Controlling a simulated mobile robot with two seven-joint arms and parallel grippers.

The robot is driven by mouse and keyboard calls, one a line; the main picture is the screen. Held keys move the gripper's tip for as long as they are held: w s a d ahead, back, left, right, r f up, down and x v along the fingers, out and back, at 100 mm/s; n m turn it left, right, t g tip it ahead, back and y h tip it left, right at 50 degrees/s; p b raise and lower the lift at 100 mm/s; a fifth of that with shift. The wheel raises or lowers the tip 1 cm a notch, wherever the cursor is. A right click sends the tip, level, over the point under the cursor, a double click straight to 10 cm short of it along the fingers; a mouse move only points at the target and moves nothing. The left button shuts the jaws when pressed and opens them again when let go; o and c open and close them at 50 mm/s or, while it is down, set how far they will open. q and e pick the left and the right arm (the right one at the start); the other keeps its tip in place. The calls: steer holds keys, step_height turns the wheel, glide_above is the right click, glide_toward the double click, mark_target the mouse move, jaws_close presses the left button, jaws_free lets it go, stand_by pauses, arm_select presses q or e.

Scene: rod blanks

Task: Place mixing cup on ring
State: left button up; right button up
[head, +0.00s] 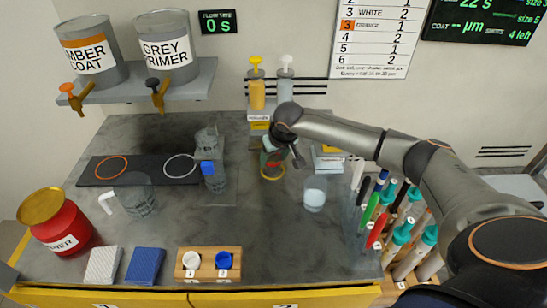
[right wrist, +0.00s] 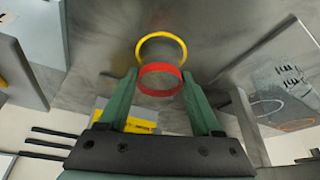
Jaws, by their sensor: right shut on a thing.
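My right gripper (head: 272,158) is shut on a grey see-through cup with a red rim (right wrist: 160,80). In the right wrist view its green fingers (right wrist: 160,100) stand on either side of the red rim. A yellow ring (right wrist: 160,40) shows beyond the cup; it also shows below the gripper in the head view (head: 272,178). I cannot tell whether the cup touches it. A clear cup with a white handle (head: 140,197) stands at left on the counter. An orange ring (head: 111,168) and a white ring (head: 181,166) lie on a dark mat (head: 143,180). My left gripper is out of view.
A clear vessel with a blue handle (head: 215,182) stands left of the gripper. A glass of pale liquid (head: 314,194) stands to the right, beside a rack of coloured tools. A red tin (head: 62,222) and a wooden block (head: 208,262) are near the front.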

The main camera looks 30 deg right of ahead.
steer(key=o, duration=1.3)
steer(key=shift+f, duration=0.15)
steer(key=p+v, duration=0.1)
steer(key=v, duration=1.1)
steer(key=shift+r, duration=0.25)
steer(key=shift+w, duration=0.1)
